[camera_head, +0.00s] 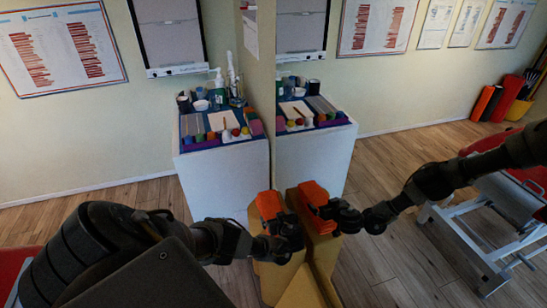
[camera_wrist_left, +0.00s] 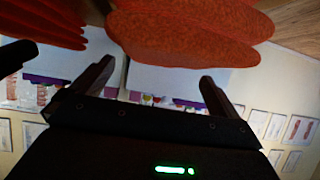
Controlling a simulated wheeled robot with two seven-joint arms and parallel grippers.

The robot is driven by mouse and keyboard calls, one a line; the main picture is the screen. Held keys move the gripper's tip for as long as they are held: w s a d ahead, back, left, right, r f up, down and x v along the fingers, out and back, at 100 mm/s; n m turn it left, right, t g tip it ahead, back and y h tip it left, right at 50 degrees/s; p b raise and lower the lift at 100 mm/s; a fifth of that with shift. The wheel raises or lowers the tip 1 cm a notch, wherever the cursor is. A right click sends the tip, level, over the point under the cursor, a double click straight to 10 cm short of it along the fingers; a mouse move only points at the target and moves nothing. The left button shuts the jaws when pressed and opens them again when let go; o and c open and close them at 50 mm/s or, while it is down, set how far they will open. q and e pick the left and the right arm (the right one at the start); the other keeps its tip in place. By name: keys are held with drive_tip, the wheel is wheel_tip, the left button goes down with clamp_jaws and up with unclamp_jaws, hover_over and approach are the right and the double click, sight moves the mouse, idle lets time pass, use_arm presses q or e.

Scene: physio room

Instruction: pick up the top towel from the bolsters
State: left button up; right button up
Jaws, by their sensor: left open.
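Folded orange towels (camera_head: 268,205) lie stacked on the tan bolsters (camera_head: 268,284), close against a wall mirror. In the left wrist view the towels (camera_wrist_left: 190,35) fill the top, large and close, with rounded folded edges. My left gripper (camera_head: 288,226) is at the right side of the stack in the head view and hides part of it. In the wrist view its two fingers (camera_wrist_left: 156,75) are spread apart, with the towel edge just beyond their tips. I cannot tell whether they touch it. My right gripper is in neither view.
The mirror fills the right of the head view; the second towel stack (camera_head: 313,193) and second arm there are reflections. A white cabinet (camera_head: 222,185) with a tray of small items and bottles stands behind. Wooden floor (camera_head: 110,198) is clear at left.

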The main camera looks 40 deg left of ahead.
sight(274, 213)
use_arm(q)
drive_tip(key=b+x, duration=0.1)
drive_tip(key=x, duration=0.3)
drive_tip(key=shift+w+a+f, duration=0.2)
drive_tip(key=shift+w+f, duration=0.05)
drive_tip(key=c, duration=0.9)
